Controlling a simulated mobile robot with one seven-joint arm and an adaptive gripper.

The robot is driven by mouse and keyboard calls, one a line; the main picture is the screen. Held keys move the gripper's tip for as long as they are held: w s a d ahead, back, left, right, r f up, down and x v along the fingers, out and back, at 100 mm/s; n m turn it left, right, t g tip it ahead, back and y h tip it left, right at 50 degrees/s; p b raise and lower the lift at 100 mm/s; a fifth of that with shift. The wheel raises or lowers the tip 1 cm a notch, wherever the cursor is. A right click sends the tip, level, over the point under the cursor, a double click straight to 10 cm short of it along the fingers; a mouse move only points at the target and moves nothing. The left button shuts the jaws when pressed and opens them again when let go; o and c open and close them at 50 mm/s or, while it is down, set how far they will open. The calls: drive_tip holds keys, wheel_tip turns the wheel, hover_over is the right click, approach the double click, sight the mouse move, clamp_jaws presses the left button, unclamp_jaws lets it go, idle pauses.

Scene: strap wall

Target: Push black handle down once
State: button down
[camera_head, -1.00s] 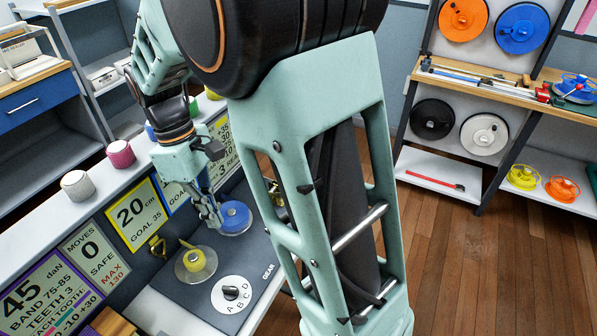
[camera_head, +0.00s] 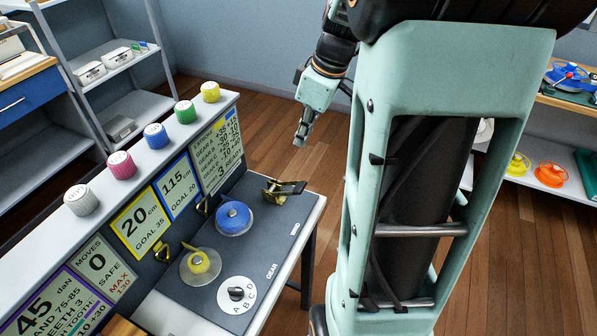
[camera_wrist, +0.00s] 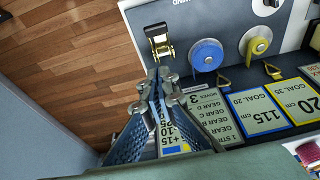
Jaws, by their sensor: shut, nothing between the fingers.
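The ratchet with a black handle (camera_head: 290,187) and a gold-coloured frame sits on the dark board (camera_head: 275,228), near its far right corner. In the wrist view the black handle (camera_wrist: 155,30) shows above the gold frame, just beyond my fingertips. My gripper (camera_head: 301,138) is shut and empty. It hangs in the air past the far end of the bench and looks apart from the handle. In the wrist view my fingers (camera_wrist: 159,76) are together and point toward the ratchet.
A blue spool (camera_head: 234,217) and a yellow spool (camera_head: 200,264) lie on the board, near a white lettered dial (camera_head: 237,294). Sign cards and a ledge with several coloured knobs (camera_head: 155,135) line the left side. Open floor lies beyond the bench.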

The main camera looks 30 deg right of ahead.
drive_tip(key=shift+f, duration=0.1)
drive_tip(key=p, duration=0.1)
hover_over(296, 185)
drive_tip(key=f, duration=1.2)
drive_tip(key=shift+s+d, duration=0.1)
drive_tip(key=shift+s, duration=0.2)
drive_tip(key=shift+s+d+f, duration=0.15)
drive_tip(key=shift+s+f, duration=0.05)
drive_tip(key=shift+f, duration=0.25)
